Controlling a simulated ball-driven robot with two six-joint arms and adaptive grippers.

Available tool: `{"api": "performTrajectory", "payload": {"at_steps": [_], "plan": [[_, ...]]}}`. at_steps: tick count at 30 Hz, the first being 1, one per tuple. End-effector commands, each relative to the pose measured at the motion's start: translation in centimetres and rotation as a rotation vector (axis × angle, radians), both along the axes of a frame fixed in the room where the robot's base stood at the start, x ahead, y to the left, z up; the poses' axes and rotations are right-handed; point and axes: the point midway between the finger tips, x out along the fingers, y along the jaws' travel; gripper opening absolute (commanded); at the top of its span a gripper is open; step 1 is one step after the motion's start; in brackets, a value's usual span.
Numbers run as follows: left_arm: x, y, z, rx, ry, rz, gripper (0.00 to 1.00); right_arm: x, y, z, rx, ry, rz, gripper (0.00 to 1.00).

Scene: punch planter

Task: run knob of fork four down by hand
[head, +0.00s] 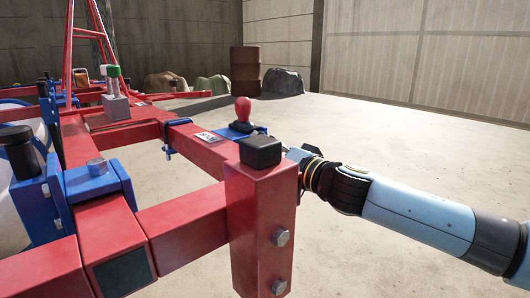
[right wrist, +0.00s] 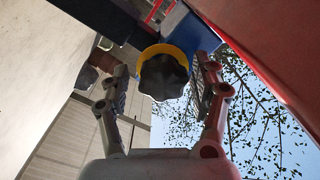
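A black lobed knob (right wrist: 163,76) with a yellow ring (right wrist: 160,50) behind it shows in the right wrist view, below a blue bracket (right wrist: 194,32). My right gripper (right wrist: 164,86) is open, with one finger on each side of the knob and a small gap visible at both sides. In the head view my right arm (head: 415,212) comes in from the right, and its gripper end is hidden behind the black-capped red post (head: 260,225). The black knob cannot be made out in the head view. My left gripper is not in view.
A red ball-topped lever (head: 243,108) stands on a blue mount beside a label (head: 208,137) on the red beam (head: 190,217). A rusty barrel (head: 245,71) and dark rock (head: 283,82) stand far back. The floor (head: 400,140) to the right is clear.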

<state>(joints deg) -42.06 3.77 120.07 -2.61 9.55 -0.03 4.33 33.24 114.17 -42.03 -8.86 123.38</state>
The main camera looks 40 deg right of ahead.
Motion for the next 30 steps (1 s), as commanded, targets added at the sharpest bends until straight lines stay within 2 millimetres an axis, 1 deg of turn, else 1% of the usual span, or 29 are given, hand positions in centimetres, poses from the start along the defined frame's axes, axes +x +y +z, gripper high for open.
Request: {"api": "performTrajectory", "payload": {"at_steps": [8, 13, 19, 27, 30], "plan": [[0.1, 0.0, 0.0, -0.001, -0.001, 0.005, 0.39, 0.1, 0.0, 0.2, -0.002, -0.004, 0.0, 0.68], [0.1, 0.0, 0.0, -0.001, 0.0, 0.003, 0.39, -0.6, -0.1, 0.2, -0.006, 0.0, -0.001, 0.68], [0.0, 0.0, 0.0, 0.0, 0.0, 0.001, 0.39, -2.5, -0.2, 0.1, -0.007, -0.001, 0.001, 0.68], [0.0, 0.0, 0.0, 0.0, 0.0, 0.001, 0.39, -6.1, -0.5, 0.0, -0.007, 0.004, 0.0, 0.68], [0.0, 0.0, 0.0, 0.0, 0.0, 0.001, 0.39, -7.0, -0.5, 0.1, -0.005, 0.001, 0.0, 0.68]]}}
